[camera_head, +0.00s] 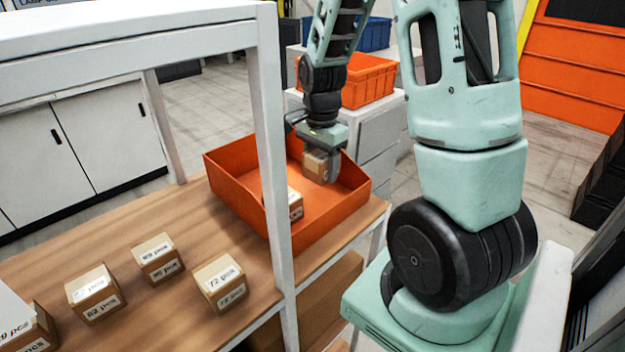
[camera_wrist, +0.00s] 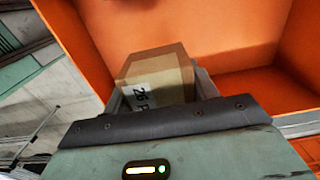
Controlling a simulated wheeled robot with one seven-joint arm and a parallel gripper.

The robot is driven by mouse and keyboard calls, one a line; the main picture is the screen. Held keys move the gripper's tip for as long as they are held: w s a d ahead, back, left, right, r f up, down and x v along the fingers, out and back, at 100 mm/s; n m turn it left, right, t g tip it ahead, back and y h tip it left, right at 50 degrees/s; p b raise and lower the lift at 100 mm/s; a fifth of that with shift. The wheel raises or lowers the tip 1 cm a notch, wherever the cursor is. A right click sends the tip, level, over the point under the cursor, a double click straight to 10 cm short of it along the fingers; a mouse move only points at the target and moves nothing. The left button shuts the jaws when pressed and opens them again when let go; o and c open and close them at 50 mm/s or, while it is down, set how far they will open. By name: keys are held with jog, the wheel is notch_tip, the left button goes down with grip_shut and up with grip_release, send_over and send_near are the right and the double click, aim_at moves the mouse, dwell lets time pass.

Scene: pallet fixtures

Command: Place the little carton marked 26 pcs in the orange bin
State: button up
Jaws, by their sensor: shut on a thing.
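The little carton marked 26 (camera_wrist: 158,78) is between the fingers of my gripper (camera_wrist: 160,95) in the wrist view. Its label is partly cut off by the gripper body. In the head view my gripper (camera_head: 321,165) is shut on this carton (camera_head: 316,165), over the orange bin (camera_head: 240,208). The carton is at about the height of the bin's rim, toward its back right part. I cannot tell how far it is above the bin floor. Another small carton (camera_head: 296,207) is in the bin, partly hidden by a white post.
On the wooden table (camera_head: 180,212) stand several cartons, among them one marked 72 pcs (camera_head: 219,282) and one marked 62 pcs (camera_head: 94,292). A white frame post (camera_head: 272,130) rises in front of the bin. Another orange crate (camera_head: 362,80) stands behind.

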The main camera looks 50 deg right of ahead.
aim_at(321, 154)
jog(key=shift+f+p, duration=0.3)
jog(key=shift+f, duration=2.1)
jog(key=shift+f, duration=0.1)
jog(key=o, duration=1.1)
jog(key=shift+c, duration=0.2)
notch_tip(321, 154, up, 12)
jog(key=shift+r+b, duration=0.15)
jog(key=shift+b, duration=0.4)
jog(key=shift+s, duration=0.1)
